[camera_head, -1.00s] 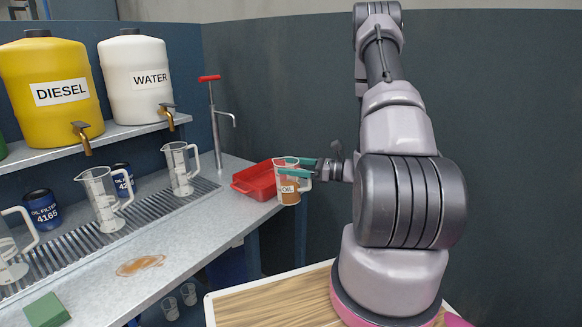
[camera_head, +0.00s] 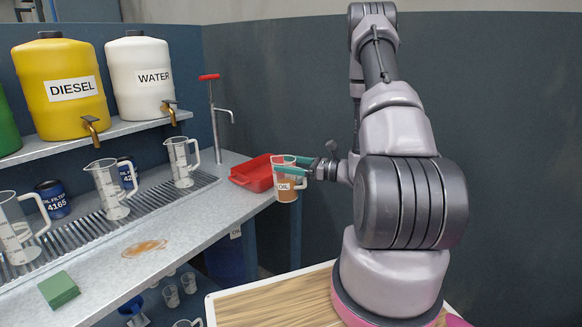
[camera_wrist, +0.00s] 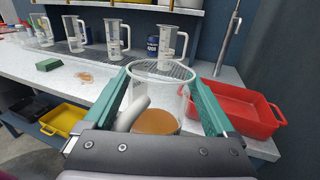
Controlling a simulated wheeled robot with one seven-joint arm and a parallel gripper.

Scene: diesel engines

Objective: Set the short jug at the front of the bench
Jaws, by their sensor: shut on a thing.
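The jug is held in the air at the right end of the bench (camera_head: 180,230), in front of the red tray (camera_head: 255,175). In the wrist view the bench top (camera_wrist: 150,80) lies beyond the jug.
Several clear jugs (camera_head: 108,188) stand along the drain grate at the back. A brown puddle (camera_head: 145,248) and a green sponge (camera_head: 58,289) are on the bench front. Diesel (camera_head: 62,90) and water (camera_head: 138,78) tanks sit on the shelf. A yellow tray (camera_wrist: 62,120) is below.

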